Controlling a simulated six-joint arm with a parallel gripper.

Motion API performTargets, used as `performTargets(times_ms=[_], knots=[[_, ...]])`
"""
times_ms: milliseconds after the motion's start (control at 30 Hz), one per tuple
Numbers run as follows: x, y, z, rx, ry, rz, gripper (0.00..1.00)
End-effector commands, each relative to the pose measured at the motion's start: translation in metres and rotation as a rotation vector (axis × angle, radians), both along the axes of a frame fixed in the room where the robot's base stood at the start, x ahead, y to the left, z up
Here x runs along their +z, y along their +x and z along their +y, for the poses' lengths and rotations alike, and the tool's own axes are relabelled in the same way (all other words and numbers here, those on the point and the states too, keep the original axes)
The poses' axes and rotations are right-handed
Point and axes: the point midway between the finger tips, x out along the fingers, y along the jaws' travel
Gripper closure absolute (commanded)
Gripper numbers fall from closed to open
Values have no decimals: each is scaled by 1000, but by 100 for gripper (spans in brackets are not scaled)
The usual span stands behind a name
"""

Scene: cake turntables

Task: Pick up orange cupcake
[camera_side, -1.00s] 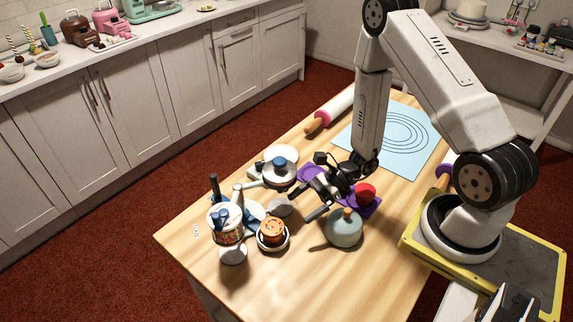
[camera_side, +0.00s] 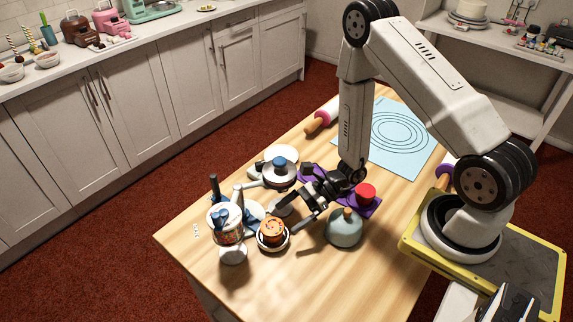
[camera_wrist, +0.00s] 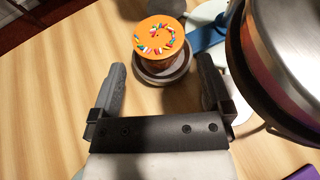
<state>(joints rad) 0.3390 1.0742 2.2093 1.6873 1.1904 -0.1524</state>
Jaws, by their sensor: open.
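The orange cupcake (camera_side: 272,231) sits in a round dish (camera_side: 274,248) on the wooden table, near the table's front left part. In the wrist view the cupcake (camera_wrist: 159,38) has orange icing with coloured sprinkles, and the dish (camera_wrist: 161,78) shows below it. My gripper (camera_side: 287,222) is open and empty beside the cupcake, on its right in the side view. In the wrist view my gripper's fingers (camera_wrist: 162,78) point toward the dish, with the cupcake ahead of and between their lines. Whether a finger touches the dish cannot be told.
A grey-blue domed lid (camera_side: 345,229) is to the right. The table's front is clear.

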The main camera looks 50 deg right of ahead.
Motion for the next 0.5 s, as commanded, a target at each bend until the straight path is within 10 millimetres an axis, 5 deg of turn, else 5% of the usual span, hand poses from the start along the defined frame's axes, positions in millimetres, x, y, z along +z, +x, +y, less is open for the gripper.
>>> performTargets(times_ms=[500], knots=[[-16,13,35,3,0,1,0]])
